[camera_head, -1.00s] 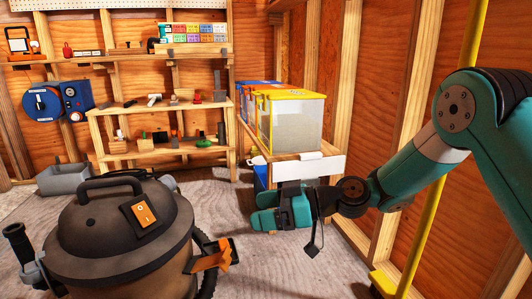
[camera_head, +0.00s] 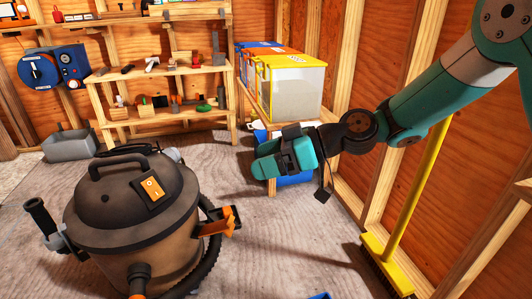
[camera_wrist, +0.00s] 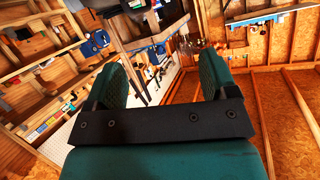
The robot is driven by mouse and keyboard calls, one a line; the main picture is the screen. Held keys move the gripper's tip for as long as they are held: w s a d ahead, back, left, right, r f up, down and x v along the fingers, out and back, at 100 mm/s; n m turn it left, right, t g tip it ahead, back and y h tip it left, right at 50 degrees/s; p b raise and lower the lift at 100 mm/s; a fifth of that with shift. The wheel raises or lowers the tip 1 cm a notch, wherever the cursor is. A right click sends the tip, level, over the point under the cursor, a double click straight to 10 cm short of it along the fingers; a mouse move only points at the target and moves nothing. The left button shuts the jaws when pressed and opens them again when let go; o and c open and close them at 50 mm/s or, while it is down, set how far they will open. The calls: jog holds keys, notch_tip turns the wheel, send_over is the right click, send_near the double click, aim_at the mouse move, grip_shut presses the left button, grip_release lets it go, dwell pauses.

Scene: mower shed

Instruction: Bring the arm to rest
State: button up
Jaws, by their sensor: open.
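My gripper (camera_head: 268,163) is held out in mid-air at the end of my teal arm, right of the vacuum in the head view. In the wrist view my gripper (camera_wrist: 165,80) shows two teal fingers spread apart with nothing between them. The arm is bent, coming in from the upper right. The head view shows the gripper in front of the low wooden stand that holds the clear bins, partly covering it. I cannot tell the exact gap between them.
A shop vacuum (camera_head: 130,215) with a hose stands on the left. A yellow broom (camera_head: 415,190) leans at the right wall. Shelves (camera_head: 165,110) with tools and clear bins (camera_head: 290,85) line the back. A grey tub (camera_head: 70,145) sits on the floor.

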jog(key=s+d+r+m+h+p, duration=0.4)
jog(key=s+d, duration=0.3)
jog(key=s, duration=0.5)
jog(key=s+d+r+m+h+p, duration=0.35)
jog(key=s+d+r+h, duration=0.35)
jog(key=s, duration=0.5)
notch_tip(320, 180, up, 36)
jog(key=y+p, duration=0.1)
jog(key=p, duration=3.5)
jog(key=shift+w+d+r+m+g+p, duration=0.15)
jog(key=shift+d+m+g+p, duration=0.2)
jog(key=shift+m+g, duration=0.1)
